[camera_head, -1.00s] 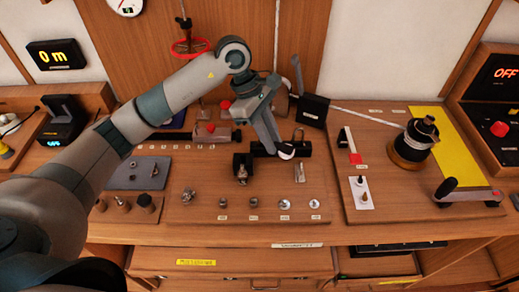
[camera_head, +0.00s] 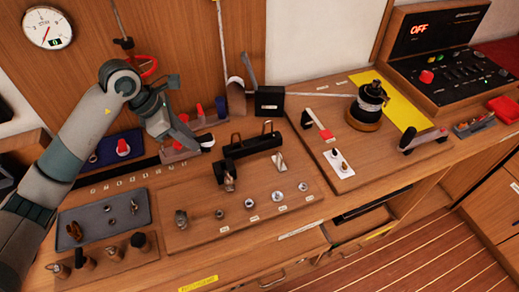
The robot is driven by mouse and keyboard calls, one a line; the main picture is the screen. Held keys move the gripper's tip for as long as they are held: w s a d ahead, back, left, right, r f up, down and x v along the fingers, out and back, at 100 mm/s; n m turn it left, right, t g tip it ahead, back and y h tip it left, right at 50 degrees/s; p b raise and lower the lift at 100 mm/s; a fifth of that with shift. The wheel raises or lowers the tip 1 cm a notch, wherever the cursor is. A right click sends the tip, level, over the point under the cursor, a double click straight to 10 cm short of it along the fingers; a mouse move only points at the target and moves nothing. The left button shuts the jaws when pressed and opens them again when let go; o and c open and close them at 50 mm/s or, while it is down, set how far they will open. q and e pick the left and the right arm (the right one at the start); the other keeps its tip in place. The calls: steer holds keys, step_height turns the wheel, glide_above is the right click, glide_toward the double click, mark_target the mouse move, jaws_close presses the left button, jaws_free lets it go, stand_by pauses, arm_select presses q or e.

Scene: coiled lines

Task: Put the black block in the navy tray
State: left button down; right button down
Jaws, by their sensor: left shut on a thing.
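My left gripper (camera_head: 196,146) is shut over the back part of the bench, left of the black bar. A small pale-tipped thing (camera_head: 207,142) shows at its fingertips, mostly hidden, so I cannot tell what it is. The navy tray (camera_head: 97,163) lies at the back left, left of the gripper, with a red-topped item in it. A small black block (camera_head: 219,172) stands on the wooden board beside a metal fitting, below and right of the gripper and apart from it. My right gripper is out of view.
A black bar with loop handles (camera_head: 252,145) stands right of the gripper. Behind it is a black box (camera_head: 270,103) with a line running to a dark winch (camera_head: 367,104). A grey mat (camera_head: 91,228) with small parts lies front left. A rail with red and blue pieces is behind the gripper.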

arm_select(q)
steer(key=shift+f+p, duration=0.3)
steer(key=shift+f, duration=0.15)
step_height(320, 180, down, 4)
steer(key=shift+f+p, duration=0.25)
steer(key=shift+p, duration=0.7)
steer(key=shift+f, duration=0.4)
steer(key=shift+f, duration=0.2)
steer(key=shift+f+p, duration=0.8)
steer(key=shift+f, duration=0.9)
